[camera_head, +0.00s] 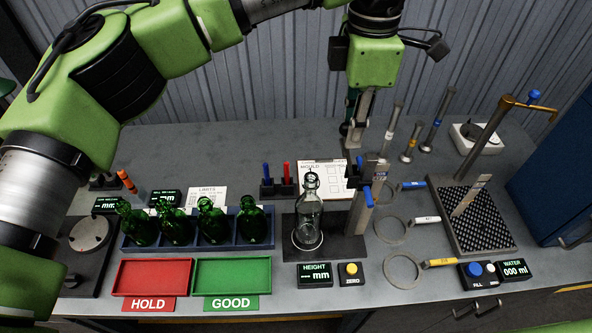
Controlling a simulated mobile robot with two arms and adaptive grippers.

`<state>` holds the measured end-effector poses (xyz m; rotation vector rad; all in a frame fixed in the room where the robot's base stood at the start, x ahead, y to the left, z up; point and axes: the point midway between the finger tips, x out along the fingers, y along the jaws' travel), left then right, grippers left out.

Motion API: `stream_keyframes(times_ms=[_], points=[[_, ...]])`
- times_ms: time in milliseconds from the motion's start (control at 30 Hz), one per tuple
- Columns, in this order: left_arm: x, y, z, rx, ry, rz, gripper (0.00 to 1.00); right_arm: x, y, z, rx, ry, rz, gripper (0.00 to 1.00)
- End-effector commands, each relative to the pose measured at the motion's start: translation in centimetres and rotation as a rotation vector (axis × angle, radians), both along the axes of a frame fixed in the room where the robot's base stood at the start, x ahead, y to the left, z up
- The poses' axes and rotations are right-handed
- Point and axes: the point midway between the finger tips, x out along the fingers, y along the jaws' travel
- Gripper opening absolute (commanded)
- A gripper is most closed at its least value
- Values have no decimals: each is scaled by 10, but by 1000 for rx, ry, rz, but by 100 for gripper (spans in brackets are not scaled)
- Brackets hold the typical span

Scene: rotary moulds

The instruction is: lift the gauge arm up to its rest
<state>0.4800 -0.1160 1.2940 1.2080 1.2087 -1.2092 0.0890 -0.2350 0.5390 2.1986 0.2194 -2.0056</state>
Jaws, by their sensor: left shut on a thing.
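The height gauge has an upright grey post (362,208) on a dark base, with a dark and blue gauge arm (353,172) on it. A clear glass bottle (309,224) stands upright on the base, left of the post. My left gripper (351,132) reaches down from above, behind the bottle and at the top of the gauge. It is shut on the gauge arm, though the contact is small and partly hidden. My right gripper is not in view.
Green bottles stand in a dark blue rack (190,245) at left. Red (152,277) and green (231,276) trays lie in front. Ring gauges (390,230) lie right of the post. A tall brown-armed stand (484,145) rises at right. Corrugated wall behind.

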Motion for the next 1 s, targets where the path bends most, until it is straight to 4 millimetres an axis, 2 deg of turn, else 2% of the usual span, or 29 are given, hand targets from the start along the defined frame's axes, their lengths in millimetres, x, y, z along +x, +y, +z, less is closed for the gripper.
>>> stream_keyframes(times_ms=[400, 767, 800, 900, 967, 1000], points=[[-1, -26, 0, -1, 2, -3, 8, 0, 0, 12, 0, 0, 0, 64], [0, -29, -1, -1, 1, -1, 7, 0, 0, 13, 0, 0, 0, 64], [0, -29, -1, -1, 1, -1, 25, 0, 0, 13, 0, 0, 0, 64], [0, -29, -1, 0, 1, -1, 51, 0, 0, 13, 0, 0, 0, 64], [0, -28, -1, 0, 1, -1, 64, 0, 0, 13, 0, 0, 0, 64], [0, -28, -1, 0, 0, -1, 64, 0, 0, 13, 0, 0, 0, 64]])
